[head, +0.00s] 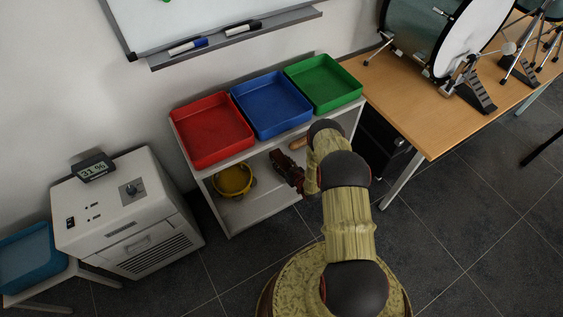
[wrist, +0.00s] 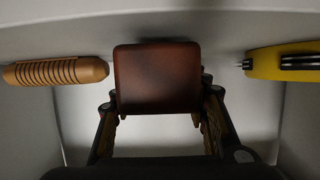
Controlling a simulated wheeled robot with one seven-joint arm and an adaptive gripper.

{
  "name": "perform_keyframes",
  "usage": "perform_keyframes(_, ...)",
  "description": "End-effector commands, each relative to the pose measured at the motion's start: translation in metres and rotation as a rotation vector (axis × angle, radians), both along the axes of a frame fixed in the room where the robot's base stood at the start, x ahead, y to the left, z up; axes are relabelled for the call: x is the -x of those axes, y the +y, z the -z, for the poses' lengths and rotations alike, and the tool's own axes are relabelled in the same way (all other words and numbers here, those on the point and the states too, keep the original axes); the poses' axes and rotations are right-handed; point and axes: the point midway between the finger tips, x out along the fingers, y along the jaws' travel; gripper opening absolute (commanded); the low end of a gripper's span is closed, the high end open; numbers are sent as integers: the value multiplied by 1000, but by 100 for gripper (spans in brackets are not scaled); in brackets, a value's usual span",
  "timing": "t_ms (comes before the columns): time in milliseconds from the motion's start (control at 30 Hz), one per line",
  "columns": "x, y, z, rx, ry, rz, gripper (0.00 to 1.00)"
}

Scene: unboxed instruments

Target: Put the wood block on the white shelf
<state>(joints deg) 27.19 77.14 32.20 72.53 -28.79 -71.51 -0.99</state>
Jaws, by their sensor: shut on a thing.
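The wood block (wrist: 157,78) is a reddish-brown, box-like piece, held between the two fingers of my gripper (wrist: 158,108) in the wrist view. In the head view my gripper (head: 289,172) reaches into the open front of the white shelf (head: 250,208), below its top board. The dark red wood block (head: 281,161) shows in part at its tip. I cannot tell whether the block touches the shelf's lower board.
A yellow tambourine (head: 232,180) and a wooden ridged instrument (head: 298,143) flank the block inside the shelf; both show in the wrist view, the tambourine (wrist: 285,61) and the ridged instrument (wrist: 55,71). Red (head: 212,130), blue (head: 271,104) and green (head: 323,83) trays stand on top.

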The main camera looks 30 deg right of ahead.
Motion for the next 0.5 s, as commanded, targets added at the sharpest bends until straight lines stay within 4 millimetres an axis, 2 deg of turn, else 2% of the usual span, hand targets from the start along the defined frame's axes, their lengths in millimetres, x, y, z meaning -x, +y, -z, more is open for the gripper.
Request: perform_keyframes(500, -1, 0, 2, 1, -2, 0, 3)
